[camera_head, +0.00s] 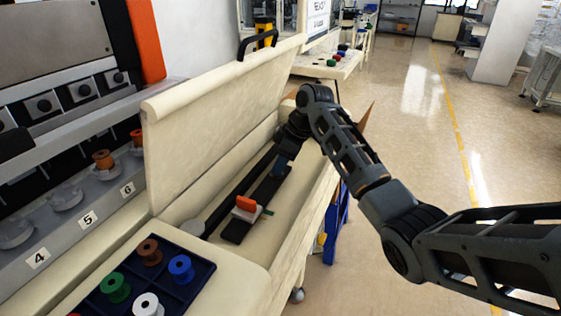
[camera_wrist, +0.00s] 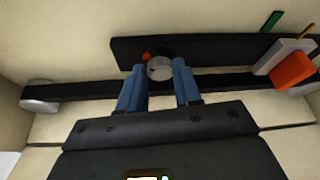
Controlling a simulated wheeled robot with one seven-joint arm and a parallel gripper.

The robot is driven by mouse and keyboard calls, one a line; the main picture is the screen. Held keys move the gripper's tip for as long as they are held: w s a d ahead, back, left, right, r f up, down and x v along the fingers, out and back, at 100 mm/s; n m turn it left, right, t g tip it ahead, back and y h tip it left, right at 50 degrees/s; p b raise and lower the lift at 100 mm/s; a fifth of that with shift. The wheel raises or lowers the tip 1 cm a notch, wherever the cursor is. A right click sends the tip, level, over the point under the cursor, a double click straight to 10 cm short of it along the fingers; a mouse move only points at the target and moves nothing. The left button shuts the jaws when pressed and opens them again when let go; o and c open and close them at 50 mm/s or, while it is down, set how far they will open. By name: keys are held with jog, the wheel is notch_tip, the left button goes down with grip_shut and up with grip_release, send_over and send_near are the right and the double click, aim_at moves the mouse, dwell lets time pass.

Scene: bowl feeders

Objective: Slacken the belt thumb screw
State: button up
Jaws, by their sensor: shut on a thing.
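The belt thumb screw, a round grey knob (camera_wrist: 160,68), sits on a dark plate (camera_wrist: 215,50) in the wrist view, with a dark and red mark just behind it. My gripper (camera_wrist: 160,80) has its two blue fingers on either side of the knob, shut on it. In the head view my gripper (camera_head: 284,163) reaches down into the open bay, and the knob is hidden there. The black belt (camera_wrist: 90,90) runs to a grey roller (camera_wrist: 40,97) at the left. An orange lever (camera_wrist: 293,70) on a pale block stands to the right; it also shows in the head view (camera_head: 246,203).
A raised cream lid (camera_head: 215,120) with a black handle stands behind the bay. A dark blue tray (camera_head: 195,250) with several coloured spools sits in front. Feeder stations numbered 4, 5 and 6 line the left. The floor on the right is open.

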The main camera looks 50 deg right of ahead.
jog(key=n, duration=0.1)
jog(key=n+y+b, duration=0.1)
jog(key=n, duration=0.1)
jog(key=n+g, duration=0.1)
jog(key=n, duration=0.1)
jog(key=shift+w+d+f+y, duration=0.1)
jog(key=shift+w+d+y, duration=0.15)
jog(key=shift+y, duration=0.05)
jog(key=shift+w+n+g+b, duration=0.1)
jog(key=shift+n+g+b, duration=0.55)
jog(key=shift+n, duration=0.65)
jog(key=o, duration=1)
jog(key=shift+o, duration=0.2)
jog(key=v, duration=0.8)
jog(key=shift+d, duration=0.15)
